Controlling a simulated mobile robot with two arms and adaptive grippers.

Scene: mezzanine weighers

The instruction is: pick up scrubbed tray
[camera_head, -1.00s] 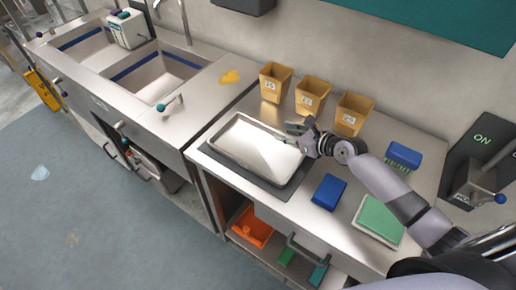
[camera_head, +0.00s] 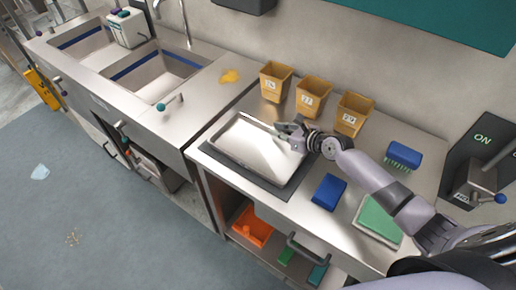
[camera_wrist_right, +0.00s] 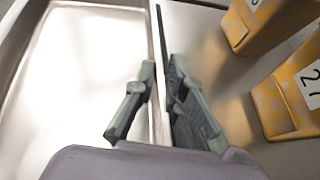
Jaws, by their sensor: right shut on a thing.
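The scrubbed tray (camera_head: 255,148) is a shallow shiny metal tray on a dark mat (camera_head: 274,190) on the steel counter. My right gripper (camera_head: 281,132) is at the tray's back right edge in the head view. In the right wrist view the tray (camera_wrist_right: 75,75) fills the left side, and my right gripper's fingers (camera_wrist_right: 158,105) stand on either side of its rim. The gripper is shut on that rim. The tray seems to rest on the mat or very near it; I cannot tell of a small gap. My left gripper is not in view.
Three yellow numbered bins (camera_head: 312,97) stand behind the tray by the wall. A blue block (camera_head: 328,192), a blue brush (camera_head: 404,154) and a green pad (camera_head: 378,219) lie to the right. A double sink (camera_head: 160,77) is at the left. An orange bin (camera_head: 252,226) sits below.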

